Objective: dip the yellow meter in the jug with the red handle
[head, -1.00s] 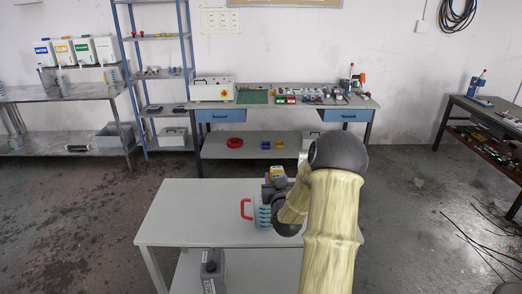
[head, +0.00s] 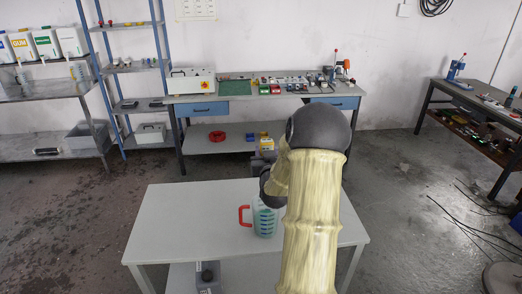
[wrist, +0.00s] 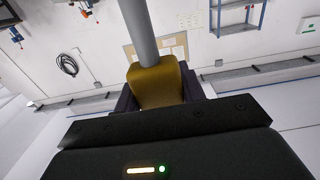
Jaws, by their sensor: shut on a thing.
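The yellow meter (wrist: 158,84) is between the dark fingers of my gripper (wrist: 160,98) in the wrist view. A long grey rod extends from it. In the head view the yellow body of the meter (head: 266,144) shows just above my gripper (head: 264,156), partly hidden by my arm. The jug (head: 265,220) is translucent with teal markings and stands upright on the near table. Its red handle (head: 244,215) points left. My gripper appears above the jug in the picture; the exact gap between meter and jug is hard to tell. The jug's opening is hidden behind my arm.
The near table (head: 180,215) is clear left of the jug. A grey canister (head: 207,277) stands on its lower shelf. Behind is a workbench (head: 235,98) with tools, with shelving on the left and another bench (head: 470,95) on the right.

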